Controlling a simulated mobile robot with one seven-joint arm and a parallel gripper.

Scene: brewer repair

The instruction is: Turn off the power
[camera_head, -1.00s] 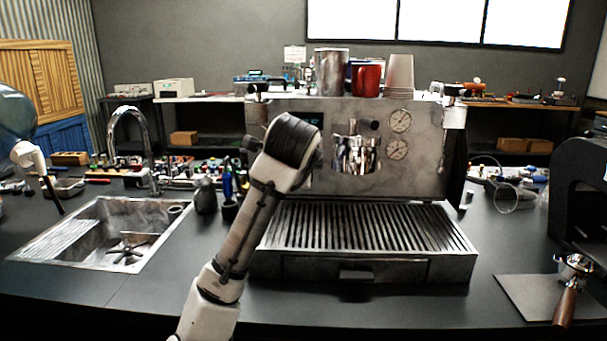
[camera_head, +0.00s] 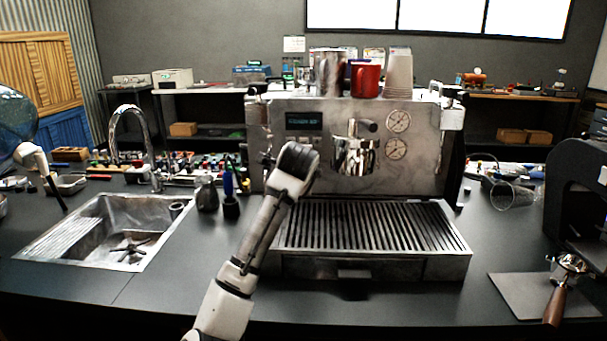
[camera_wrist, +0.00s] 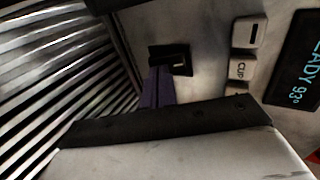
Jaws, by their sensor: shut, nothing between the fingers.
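The espresso machine (camera_head: 285,106) stands on the dark counter, with a lit display (camera_head: 304,121) on its front. In the wrist view the display (camera_wrist: 298,60) reads "…ADY 93°". A black switch (camera_wrist: 180,62) in a dark frame sits on the metal front, apart from the buttons. My gripper (camera_wrist: 156,88) is shut and empty, its dark purplish fingers pointing at the switch's lower edge. I cannot tell whether they touch it. In the head view my wrist hides the fingers and the switch.
The slatted drip tray (camera_head: 375,262) juts out just right of my arm. Cups, one a red mug (camera_head: 366,80), stand on the machine. A sink (camera_head: 60,232) is at left, with small bottles beside it. A portafilter (camera_head: 556,300) lies on a mat at right.

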